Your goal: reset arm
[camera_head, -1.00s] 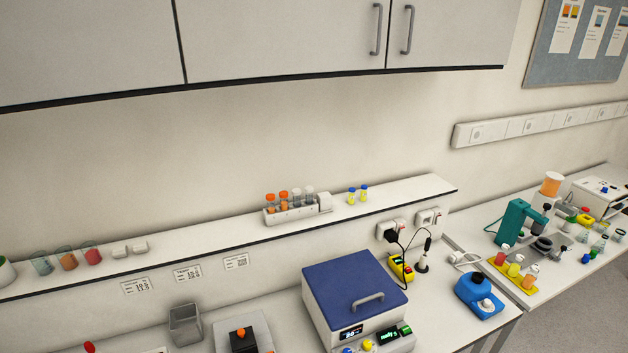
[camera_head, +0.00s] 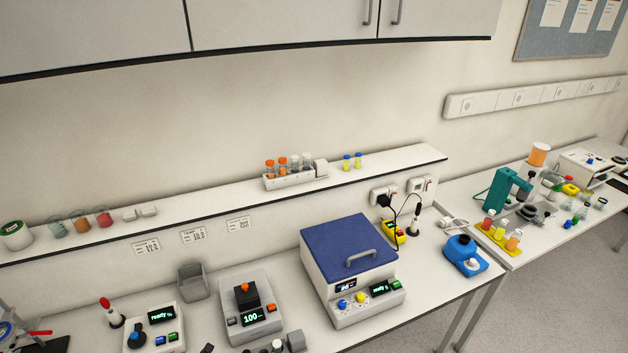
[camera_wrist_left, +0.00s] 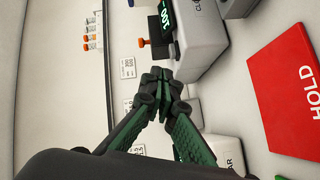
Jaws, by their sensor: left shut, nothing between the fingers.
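My left gripper (camera_wrist_left: 163,78) shows in the left wrist view. Its dark fingers with green inner sides come together at the tips, shut and empty. The fingertips overlap the lower end of a grey device in that picture; I cannot tell the gap between them. In the head view only a small dark tip at the bottom edge may belong to this gripper. My right gripper is in neither view.
The wall shelf (camera_head: 215,205) carries a rack of capped vials (camera_head: 288,179). Below stand a blue-lidded machine (camera_head: 345,250) and a device with an orange knob (camera_head: 249,315). A red HOLD mat (camera_wrist_left: 285,90) lies at right in the wrist view.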

